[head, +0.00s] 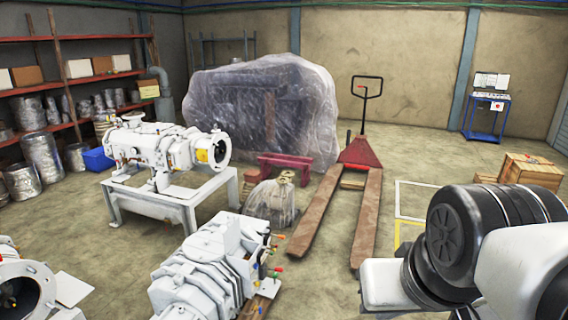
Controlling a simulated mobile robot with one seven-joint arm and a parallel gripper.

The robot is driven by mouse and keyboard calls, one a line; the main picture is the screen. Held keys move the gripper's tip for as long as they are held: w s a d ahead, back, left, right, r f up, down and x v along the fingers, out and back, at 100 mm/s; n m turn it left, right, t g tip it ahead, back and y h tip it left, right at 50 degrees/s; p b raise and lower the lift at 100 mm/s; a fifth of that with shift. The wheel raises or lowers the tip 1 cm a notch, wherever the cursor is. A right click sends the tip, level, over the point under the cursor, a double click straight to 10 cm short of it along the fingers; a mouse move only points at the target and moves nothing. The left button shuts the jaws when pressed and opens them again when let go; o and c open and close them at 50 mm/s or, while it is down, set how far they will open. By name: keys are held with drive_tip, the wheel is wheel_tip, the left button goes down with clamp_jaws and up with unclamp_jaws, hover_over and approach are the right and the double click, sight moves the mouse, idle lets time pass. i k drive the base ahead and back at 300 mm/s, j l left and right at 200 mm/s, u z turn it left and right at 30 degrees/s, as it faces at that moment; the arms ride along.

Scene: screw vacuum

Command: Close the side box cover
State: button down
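No side box cover can be made out for certain in the head view. A white vacuum pump (160,148) sits on a white steel frame (160,200) at left of centre, with a round flanged end facing right. A second white pump (205,275) is low at the bottom centre, with small coloured fittings on its right side. A third white machine (20,290) with a dark round opening is cut off at the bottom left. My gripper is not in view; only part of my black and white arm shows at bottom right.
A red pallet jack (363,152) stands with its forks pointing toward me. Behind it is a large plastic-wrapped load (260,105). Shelves (75,85) line the left wall. A wooden crate (533,170) and a blue cart (487,115) are at right. The right-centre floor is clear.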

sight(232, 234)
drive_tip(key=i+u, duration=0.1)
drive_tip(key=i, duration=0.4)
drive_tip(key=i+l+u, duration=0.1)
drive_tip(key=i, duration=0.4)
drive_tip(key=i+l+u, duration=0.1)
drive_tip(key=i, duration=0.4)
drive_tip(key=i+l+u, duration=0.25)
drive_tip(key=i+u, duration=0.15)
drive_tip(key=i+l+u, duration=0.6)
drive_tip(key=l+u, duration=0.25)
drive_tip(key=i+l+u, duration=0.2)
drive_tip(key=l+u, duration=0.2)
drive_tip(key=l, duration=0.05)
